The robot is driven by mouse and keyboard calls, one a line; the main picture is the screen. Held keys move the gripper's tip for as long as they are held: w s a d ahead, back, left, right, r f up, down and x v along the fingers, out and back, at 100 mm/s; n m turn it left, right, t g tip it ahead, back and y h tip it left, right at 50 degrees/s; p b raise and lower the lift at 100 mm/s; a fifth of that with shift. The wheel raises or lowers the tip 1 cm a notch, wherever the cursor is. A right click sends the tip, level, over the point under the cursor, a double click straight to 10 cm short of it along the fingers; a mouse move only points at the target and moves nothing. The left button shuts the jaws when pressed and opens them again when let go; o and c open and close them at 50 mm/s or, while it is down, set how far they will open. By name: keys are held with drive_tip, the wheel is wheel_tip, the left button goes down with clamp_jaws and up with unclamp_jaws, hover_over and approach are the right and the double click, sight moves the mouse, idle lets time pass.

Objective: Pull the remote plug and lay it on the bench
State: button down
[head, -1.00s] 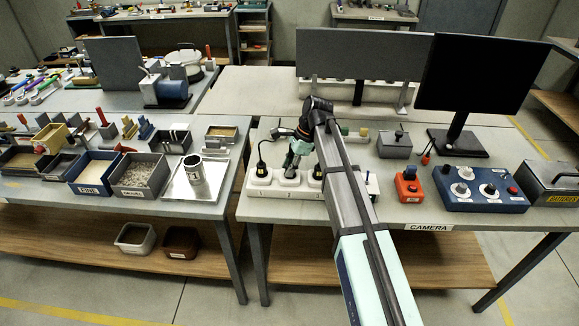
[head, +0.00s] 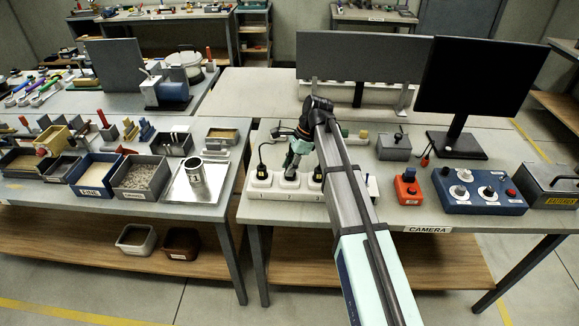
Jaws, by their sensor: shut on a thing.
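A white socket strip (head: 272,190) with numbered places lies on the near bench (head: 440,215), at its left end. A black plug (head: 262,168) with a cord stands upright at place 1. Another dark plug (head: 318,174) stands at place 3, partly covered by my arm. My gripper (head: 291,170) points down over place 2, between these two. It is shut on a plug there, mostly hidden by the fingers. I cannot tell whether that plug is still seated or slightly raised. I cannot read which plug is the remote one.
Right of my arm stand a grey box (head: 394,147), an orange button box (head: 408,188), a blue control panel (head: 480,188) and a monitor (head: 480,88). A grey panel (head: 362,56) stands behind. Bare bench shows around the grey box.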

sight(290, 162)
drive_tip(key=shift+r+p, duration=1.65)
drive_tip(key=shift+r, duration=0.65)
